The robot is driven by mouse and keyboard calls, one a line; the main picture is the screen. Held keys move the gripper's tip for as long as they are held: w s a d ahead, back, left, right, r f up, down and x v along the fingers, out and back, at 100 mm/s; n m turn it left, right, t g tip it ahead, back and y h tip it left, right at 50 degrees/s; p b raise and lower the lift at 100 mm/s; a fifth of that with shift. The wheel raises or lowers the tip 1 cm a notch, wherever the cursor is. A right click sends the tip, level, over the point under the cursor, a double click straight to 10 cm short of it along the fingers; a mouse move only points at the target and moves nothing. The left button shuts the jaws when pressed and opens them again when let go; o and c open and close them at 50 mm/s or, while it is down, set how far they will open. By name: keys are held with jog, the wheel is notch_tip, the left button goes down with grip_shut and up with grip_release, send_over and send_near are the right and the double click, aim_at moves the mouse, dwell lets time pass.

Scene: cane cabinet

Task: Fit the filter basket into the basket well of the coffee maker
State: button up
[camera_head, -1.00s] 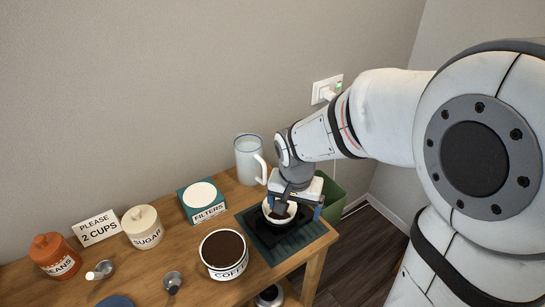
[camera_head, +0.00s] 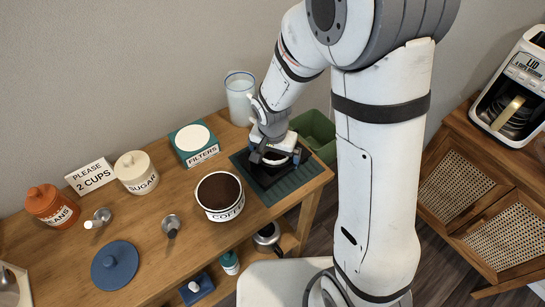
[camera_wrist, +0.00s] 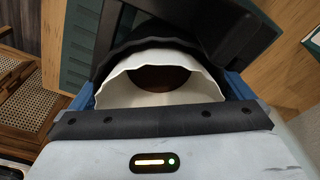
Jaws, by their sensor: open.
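The black filter basket (camera_wrist: 160,46) holds a white paper filter (camera_wrist: 118,78) with brown grounds inside. It sits on the dark green mat (camera_head: 294,182) at the table's right end. My gripper (camera_head: 277,155) is at the basket, its blue-tipped fingers open on either side of it. It hides much of the basket in the head view; whether the fingers touch it I cannot tell. The coffee maker (camera_head: 518,88), white and black with a lid marked "LID", stands on the cane cabinet at the right, far from my gripper. Its basket well is not visible.
The coffee canister (camera_head: 220,196), filters box (camera_head: 195,145) and a pale pitcher (camera_head: 239,98) stand near the mat. A green bin (camera_head: 316,130) is behind the table's right end. Open floor lies between table and cane cabinet (camera_head: 462,200).

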jog(key=shift+c, duration=0.6)
jog(key=c, duration=0.9)
